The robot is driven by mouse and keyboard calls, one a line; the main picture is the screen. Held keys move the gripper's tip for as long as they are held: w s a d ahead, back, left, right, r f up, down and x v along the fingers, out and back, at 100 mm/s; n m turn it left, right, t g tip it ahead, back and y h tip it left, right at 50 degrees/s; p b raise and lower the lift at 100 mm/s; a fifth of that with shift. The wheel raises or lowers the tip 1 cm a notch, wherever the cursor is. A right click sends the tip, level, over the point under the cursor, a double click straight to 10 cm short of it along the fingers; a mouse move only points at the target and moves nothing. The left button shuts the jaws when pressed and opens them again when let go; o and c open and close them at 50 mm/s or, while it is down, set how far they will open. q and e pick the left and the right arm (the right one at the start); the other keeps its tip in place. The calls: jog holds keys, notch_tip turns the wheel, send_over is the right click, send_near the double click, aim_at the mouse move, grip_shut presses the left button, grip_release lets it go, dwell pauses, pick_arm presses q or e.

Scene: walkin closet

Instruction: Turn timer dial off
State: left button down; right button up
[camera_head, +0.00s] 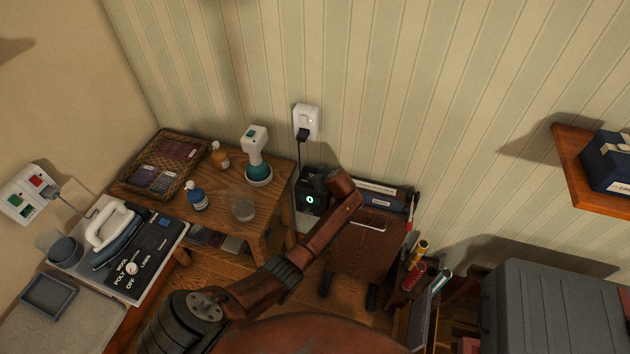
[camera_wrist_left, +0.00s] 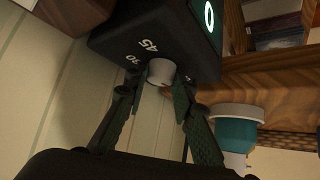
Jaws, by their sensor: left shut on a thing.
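The timer is a black box (camera_head: 311,199) on the floor side of the wooden table, close to the wall, with a lit green ring on its top. In the left wrist view, the timer (camera_wrist_left: 130,38) shows the numbers 45 and 30 beside a pale round dial (camera_wrist_left: 161,71). My left gripper (camera_wrist_left: 157,84) has its two fingers on either side of the dial and is shut on it. In the head view the dial and fingertips are hidden behind my left arm. The dial's pointer cannot be made out. My right gripper is not in view.
A black cord runs from the timer up to a wall socket (camera_head: 306,121). The wooden table (camera_head: 281,184) beside it holds a teal-and-white device (camera_head: 257,157), bottles and a wicker tray (camera_head: 124,187). An iron (camera_head: 112,230) stands at left. A brown case (camera_head: 360,249) stands to the right.

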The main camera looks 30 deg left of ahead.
pick_arm(q)
jog(key=shift+n, duration=0.3)
jog(key=c, duration=1.6)
grip_release()
jog(key=v, duration=1.2)
jog(key=shift+w+d, duration=0.15)
